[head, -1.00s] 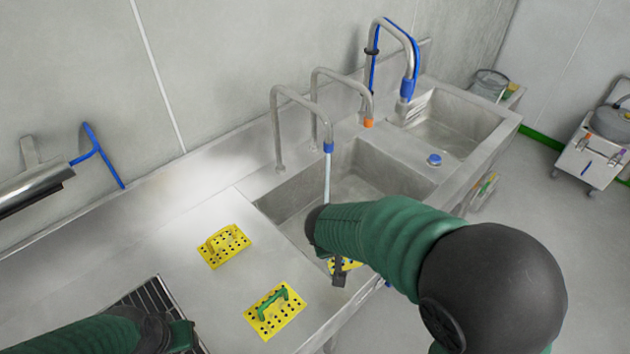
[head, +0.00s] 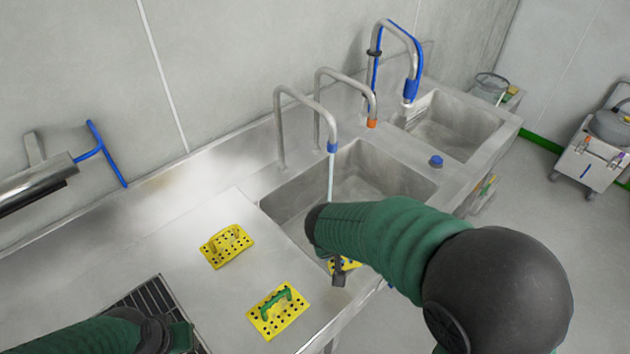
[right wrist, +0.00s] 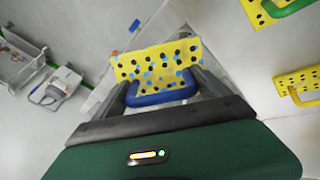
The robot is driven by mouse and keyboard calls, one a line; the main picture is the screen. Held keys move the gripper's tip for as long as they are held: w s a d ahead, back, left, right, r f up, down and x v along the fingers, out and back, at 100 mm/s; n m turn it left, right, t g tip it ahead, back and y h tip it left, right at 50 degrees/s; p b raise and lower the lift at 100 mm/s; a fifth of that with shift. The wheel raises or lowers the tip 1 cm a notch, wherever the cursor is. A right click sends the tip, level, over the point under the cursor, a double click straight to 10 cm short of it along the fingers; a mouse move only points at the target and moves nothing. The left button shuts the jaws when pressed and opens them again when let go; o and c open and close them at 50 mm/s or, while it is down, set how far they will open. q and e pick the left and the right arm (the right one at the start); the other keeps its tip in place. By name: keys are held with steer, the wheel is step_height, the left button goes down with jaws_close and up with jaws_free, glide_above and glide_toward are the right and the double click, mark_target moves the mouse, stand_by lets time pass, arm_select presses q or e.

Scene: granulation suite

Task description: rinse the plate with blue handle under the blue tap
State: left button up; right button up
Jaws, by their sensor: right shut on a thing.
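My right gripper (head: 340,275) is shut on the blue handle (right wrist: 160,97) of a yellow perforated plate (right wrist: 155,62). In the head view my arm hides most of this plate, and a yellow part (head: 348,263) shows beside the gripper over the near side of the sink. Light blue spots show among its dark holes. The blue-tipped tap (head: 332,147) runs a thin water stream (head: 330,178) into the sink (head: 293,197). Its lower end goes behind my arm, so I cannot tell whether it meets the plate. My left gripper (head: 178,337) is at the bottom left, its jaws unclear.
A yellow plate with a yellow handle (head: 212,256) and one with a green handle (head: 263,323) lie on the counter left of the sink. An orange-tipped tap (head: 371,123) and a blue-hosed tap (head: 411,88) stand farther right. A dark rack (head: 150,298) is near my left arm.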

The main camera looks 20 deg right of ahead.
steer(key=shift+s+d+f, duration=0.1)
steer(key=shift+s+d, duration=0.05)
steer(key=shift+d, duration=1)
steer(key=shift+w+a, duration=0.2)
steer(key=shift+a, duration=0.9)
steer(key=shift+s+d+b, duration=0.2)
steer(key=shift+d+b, duration=0.25)
steer(key=shift+d, duration=0.5)
arm_select(q)
steer(key=shift+d+f, duration=0.4)
steer(key=shift+d, duration=0.1)
steer(key=shift+a, duration=0.1)
arm_select(e)
steer(key=shift+a, duration=0.2)
steer(key=shift+w+a, duration=0.2)
steer(key=shift+a, duration=0.35)
arm_select(q)
steer(key=shift+f, duration=0.2)
arm_select(e)
steer(key=shift+d, duration=0.1)
